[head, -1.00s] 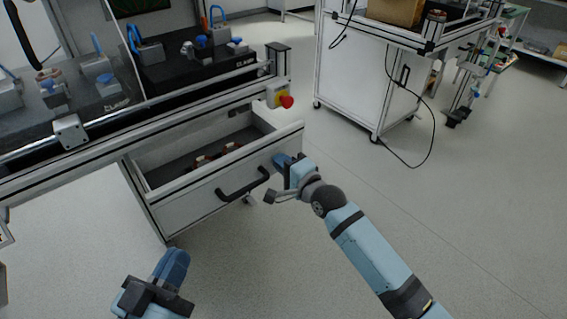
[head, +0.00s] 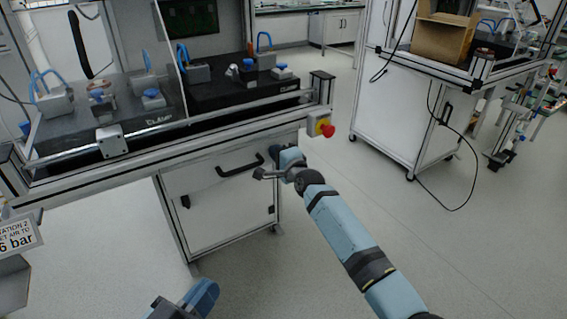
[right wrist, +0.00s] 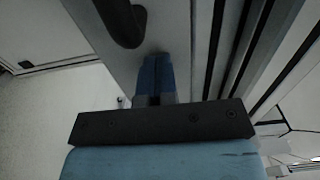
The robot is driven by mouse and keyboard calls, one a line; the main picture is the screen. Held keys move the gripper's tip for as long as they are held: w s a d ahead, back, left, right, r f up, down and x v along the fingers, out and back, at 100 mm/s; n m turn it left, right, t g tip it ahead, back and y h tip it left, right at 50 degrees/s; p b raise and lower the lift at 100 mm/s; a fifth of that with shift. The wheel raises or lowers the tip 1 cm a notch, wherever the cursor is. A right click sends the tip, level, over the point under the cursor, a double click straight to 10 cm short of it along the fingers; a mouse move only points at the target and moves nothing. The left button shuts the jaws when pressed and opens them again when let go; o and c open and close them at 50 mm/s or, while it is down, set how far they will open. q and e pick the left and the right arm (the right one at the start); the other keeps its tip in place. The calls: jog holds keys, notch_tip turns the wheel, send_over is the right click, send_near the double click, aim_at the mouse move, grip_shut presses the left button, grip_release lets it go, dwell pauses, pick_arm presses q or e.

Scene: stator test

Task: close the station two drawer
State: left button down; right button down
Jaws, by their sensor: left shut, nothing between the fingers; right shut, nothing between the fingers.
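The station two drawer (head: 200,174) sits under the bench with its white front in line with the cabinet below, and its inside no longer shows. Its black bar handle (head: 240,166) is on the front; the handle also shows in the right wrist view (right wrist: 124,22). My right gripper (head: 277,154) is shut and empty, its fingertips at the drawer front just right of the handle. In the right wrist view its blue fingers (right wrist: 156,75) point at the white panel and seem to touch it. My left gripper (head: 205,292) is shut and empty, low in front of the cabinet.
A red emergency stop button (head: 327,131) sticks out at the bench corner above my right gripper. A cabinet door (head: 225,215) is below the drawer. A second station (head: 395,120) with a hanging black cable stands at the right. The floor between is clear.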

pick_arm(q)
jog(key=shift+w+f, duration=0.1)
jog(key=shift+w, duration=0.05)
pick_arm(e)
jog(key=shift+w+a+r, duration=0.15)
jog(key=shift+w+r, duration=0.2)
jog(key=shift+w, duration=0.1)
